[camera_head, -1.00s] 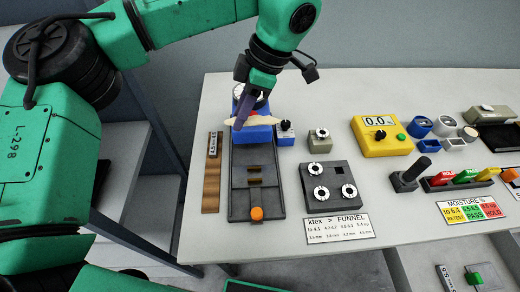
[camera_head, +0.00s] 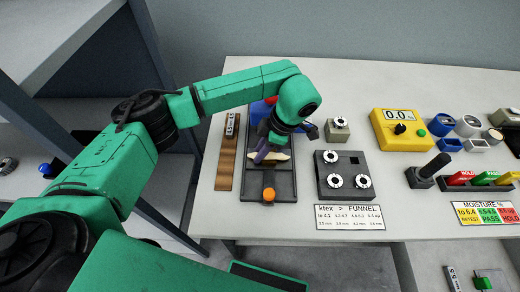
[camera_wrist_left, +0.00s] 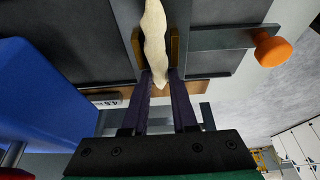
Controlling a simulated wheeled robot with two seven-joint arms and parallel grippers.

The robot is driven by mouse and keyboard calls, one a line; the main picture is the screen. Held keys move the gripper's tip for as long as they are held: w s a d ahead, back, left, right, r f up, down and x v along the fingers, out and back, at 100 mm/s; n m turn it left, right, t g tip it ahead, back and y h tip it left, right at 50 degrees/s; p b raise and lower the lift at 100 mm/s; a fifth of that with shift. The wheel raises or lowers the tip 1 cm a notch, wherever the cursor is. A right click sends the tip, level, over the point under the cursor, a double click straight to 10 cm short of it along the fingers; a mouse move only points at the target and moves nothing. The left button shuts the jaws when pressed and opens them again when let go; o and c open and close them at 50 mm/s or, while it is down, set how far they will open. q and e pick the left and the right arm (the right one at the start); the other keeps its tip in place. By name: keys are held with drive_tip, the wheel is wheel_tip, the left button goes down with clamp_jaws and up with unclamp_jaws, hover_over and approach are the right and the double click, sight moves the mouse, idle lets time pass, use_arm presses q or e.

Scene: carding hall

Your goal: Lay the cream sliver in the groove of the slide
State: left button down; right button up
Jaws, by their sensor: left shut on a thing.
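My left gripper (camera_head: 262,157) is shut on the cream sliver (camera_head: 281,156), above the middle of the dark slide unit (camera_head: 286,187). In the left wrist view, the purple fingers (camera_wrist_left: 161,85) are on either side of the sliver's near end. The long pale sliver (camera_wrist_left: 154,35) runs away from them, lined up between two brass-coloured guides (camera_wrist_left: 175,48). Whether it touches the groove floor cannot be told. The slide's orange knob (camera_head: 268,195) is at the front; it also shows in the left wrist view (camera_wrist_left: 272,50). My right gripper is out of view.
A blue block (camera_head: 258,112) stands behind the gripper, partly hidden by my arm. A wooden strip with a label (camera_head: 226,165) lies left of the slide. A dark plate with round discs (camera_head: 330,187) and a yellow meter (camera_head: 397,130) are to the right.

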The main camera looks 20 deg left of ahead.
sight(277, 155)
use_arm(q)
drive_tip(key=c, duration=0.7)
unclamp_jaws()
drive_tip(key=shift+f, duration=0.1)
drive_tip(key=b+v, duration=0.1)
drive_tip(key=v, duration=1.1)
